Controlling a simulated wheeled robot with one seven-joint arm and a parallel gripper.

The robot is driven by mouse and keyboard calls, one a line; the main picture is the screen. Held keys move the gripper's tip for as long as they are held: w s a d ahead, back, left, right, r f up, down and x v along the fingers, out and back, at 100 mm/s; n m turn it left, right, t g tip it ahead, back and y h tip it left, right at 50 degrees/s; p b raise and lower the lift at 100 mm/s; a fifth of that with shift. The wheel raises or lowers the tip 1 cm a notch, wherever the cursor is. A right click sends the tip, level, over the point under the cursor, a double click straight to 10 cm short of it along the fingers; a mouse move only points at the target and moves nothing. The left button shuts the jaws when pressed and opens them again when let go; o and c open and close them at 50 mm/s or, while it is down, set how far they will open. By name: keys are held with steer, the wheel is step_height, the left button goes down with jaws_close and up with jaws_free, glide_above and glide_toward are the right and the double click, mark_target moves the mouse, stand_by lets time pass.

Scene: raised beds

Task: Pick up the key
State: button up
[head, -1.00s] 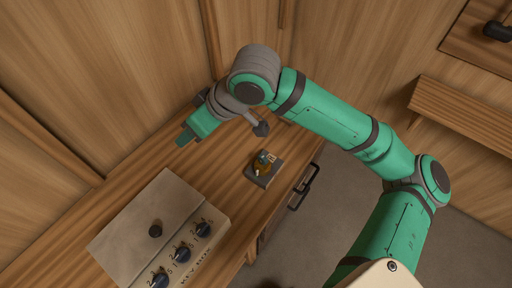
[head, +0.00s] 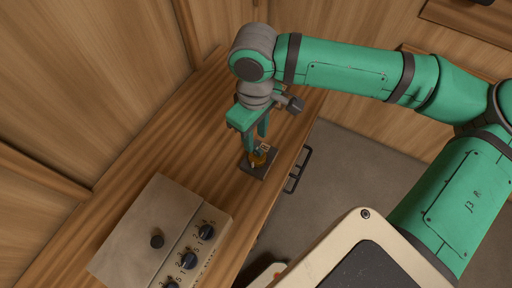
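A small golden-orange item (head: 258,159), which looks like the key, sits on a dark square pad (head: 258,173) on the wooden counter. Its exact shape is too small to make out. A small tag-like light patch shows beside it. My gripper (head: 256,149) points down just above and behind this item, its two green fingers apart. The fingertips partly cover the item's far side, and I cannot tell whether they touch it.
A dark drawer handle (head: 300,171) sticks out at the counter's right edge. Wooden walls close off the back.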

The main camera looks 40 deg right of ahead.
mark_target(258, 148)
steer(key=f, duration=0.5)
steer(key=shift+d+f, duration=0.15)
steer(key=shift+d, duration=0.25)
steer(key=shift+a+f, duration=0.1)
steer(key=shift+f, duration=0.2)
jaws_close()
